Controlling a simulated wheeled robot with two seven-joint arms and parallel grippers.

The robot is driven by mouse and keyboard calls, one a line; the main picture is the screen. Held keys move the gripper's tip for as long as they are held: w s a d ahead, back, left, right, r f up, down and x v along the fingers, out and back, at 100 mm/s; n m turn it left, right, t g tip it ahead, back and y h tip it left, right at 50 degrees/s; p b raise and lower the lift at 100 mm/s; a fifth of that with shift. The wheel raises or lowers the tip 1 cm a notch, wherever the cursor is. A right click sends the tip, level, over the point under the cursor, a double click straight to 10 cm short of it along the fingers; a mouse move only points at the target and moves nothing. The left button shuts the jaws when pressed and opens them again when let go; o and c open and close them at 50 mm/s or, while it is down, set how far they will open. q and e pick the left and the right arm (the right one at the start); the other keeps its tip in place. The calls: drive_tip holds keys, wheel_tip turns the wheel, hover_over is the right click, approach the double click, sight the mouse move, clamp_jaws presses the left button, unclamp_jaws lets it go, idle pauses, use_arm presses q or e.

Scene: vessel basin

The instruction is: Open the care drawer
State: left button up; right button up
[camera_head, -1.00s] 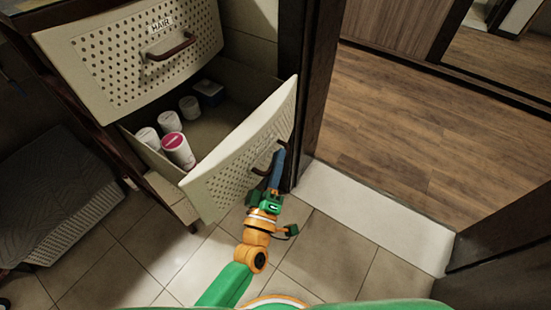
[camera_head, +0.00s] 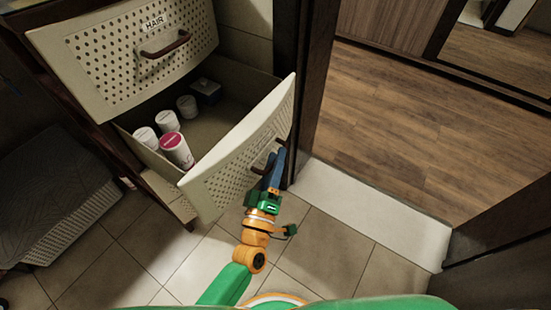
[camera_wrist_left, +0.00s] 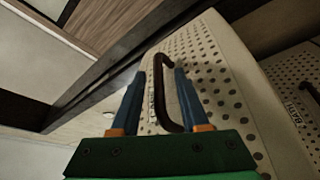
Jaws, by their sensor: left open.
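The pale perforated drawer (camera_head: 225,178) below the one marked HAIR stands pulled well out, its front tilted. Its dark handle (camera_head: 264,160) is partly hidden by my gripper. My left gripper (camera_head: 275,164) is open at this handle. In the left wrist view its blue fingers (camera_wrist_left: 160,78) stand on either side of the handle (camera_wrist_left: 163,85), with gaps visible. The drawer's label is too oblique to read. My right gripper is not in view.
Inside the drawer are white jars (camera_head: 167,121), a pink-lidded container (camera_head: 177,150) and a dark blue box (camera_head: 206,90). The HAIR drawer (camera_head: 125,60) juts out above. A dark door post (camera_head: 310,85) stands close right of the handle. The tiled floor in front is clear.

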use_arm(q)
drive_tip(key=v, duration=0.6)
drive_tip(key=shift+s, duration=0.4)
drive_tip(key=shift+a+f, duration=0.1)
